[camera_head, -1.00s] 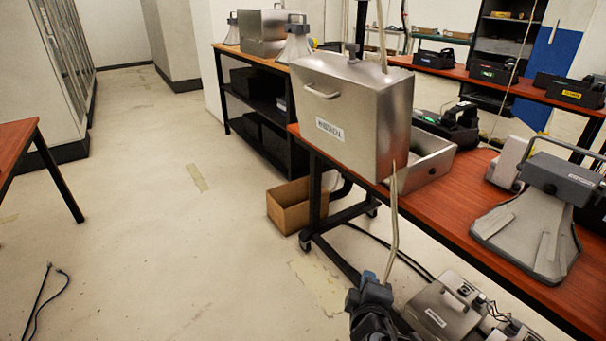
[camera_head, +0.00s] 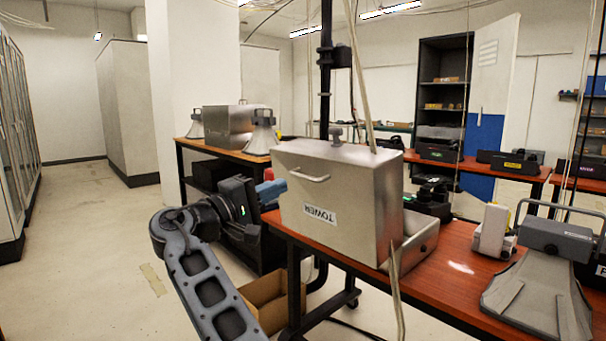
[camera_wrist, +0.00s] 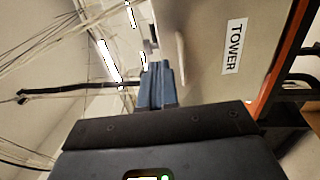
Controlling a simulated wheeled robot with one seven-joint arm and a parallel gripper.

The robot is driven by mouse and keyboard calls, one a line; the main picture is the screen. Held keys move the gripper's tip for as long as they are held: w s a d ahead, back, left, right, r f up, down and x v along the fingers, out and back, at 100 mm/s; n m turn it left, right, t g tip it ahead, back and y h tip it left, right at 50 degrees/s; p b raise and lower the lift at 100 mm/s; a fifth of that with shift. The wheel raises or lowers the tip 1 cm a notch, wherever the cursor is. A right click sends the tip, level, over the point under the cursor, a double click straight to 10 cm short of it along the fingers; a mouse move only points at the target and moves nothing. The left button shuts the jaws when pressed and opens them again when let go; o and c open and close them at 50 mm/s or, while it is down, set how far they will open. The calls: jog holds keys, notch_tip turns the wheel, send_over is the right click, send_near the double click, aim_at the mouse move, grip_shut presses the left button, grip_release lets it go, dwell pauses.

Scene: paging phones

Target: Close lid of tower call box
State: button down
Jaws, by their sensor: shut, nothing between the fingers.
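The tower call box is a grey metal box on the red-brown table. Its lid (camera_head: 335,195) is open and stands up on the near side, with its "TOWER" label (camera_head: 320,214) upside down and a handle near the top edge. The shallow base (camera_head: 420,241) shows behind it to the right, mostly hidden by the lid. My gripper (camera_head: 272,190) is shut and empty at the left of the lid, beside its left edge; I cannot tell whether they touch. In the wrist view the blue fingers (camera_wrist: 158,84) are together, left of the lid's labelled face (camera_wrist: 215,50).
A grey horn speaker (camera_head: 540,285) and a white device (camera_head: 494,232) stand right on the red-brown table (camera_head: 455,270). A pale cable (camera_head: 396,295) hangs in front of the box. A cardboard box (camera_head: 268,300) is on the floor below. Floor at left is clear.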

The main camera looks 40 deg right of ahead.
aim_at(330, 161)
jog(key=d+r, duration=0.1)
jog(key=d, duration=0.3)
jog(key=d+p, duration=0.1)
jog(key=d, duration=0.4)
jog(key=d+r, duration=0.1)
jog(key=d, duration=0.3)
jog(key=shift+w+d+r, duration=0.25)
jog(key=shift+d+r, duration=0.1)
